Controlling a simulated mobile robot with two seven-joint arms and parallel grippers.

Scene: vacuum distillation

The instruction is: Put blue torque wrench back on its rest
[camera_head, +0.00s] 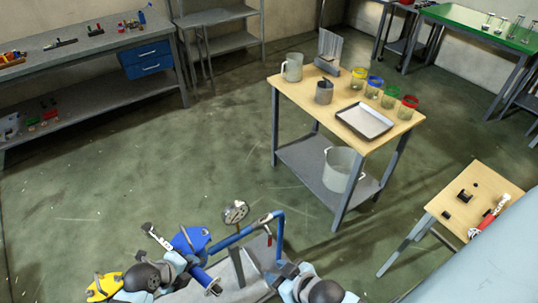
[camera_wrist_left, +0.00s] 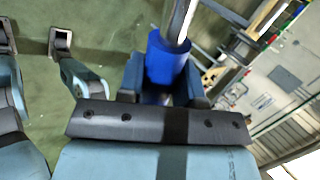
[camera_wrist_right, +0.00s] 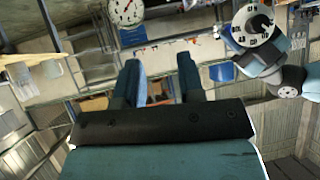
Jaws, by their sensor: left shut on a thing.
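The blue torque wrench has a blue handle (camera_head: 203,277) and a pale, marked shaft (camera_head: 158,239) in the head view, at the bottom left of centre. My left gripper (camera_head: 184,262) is shut on it and holds it tilted. In the left wrist view the blue handle (camera_wrist_left: 165,62) and a metal shaft show between the fingers. My right gripper (camera_wrist_right: 160,64) is open and empty. A small wooden table (camera_head: 492,181) at the right carries a black holder (camera_head: 465,195), a smaller black block (camera_head: 447,214) and a red-handled wrench (camera_head: 486,221). I cannot tell which piece is the blue wrench's rest.
A blue pipe (camera_head: 250,229) with a round gauge (camera_head: 236,212) stands close to the right of the held wrench. A wooden-topped cart (camera_head: 310,102) with jars and a tray stands beyond. Open floor (camera_head: 330,240) lies between the pipe and the small table.

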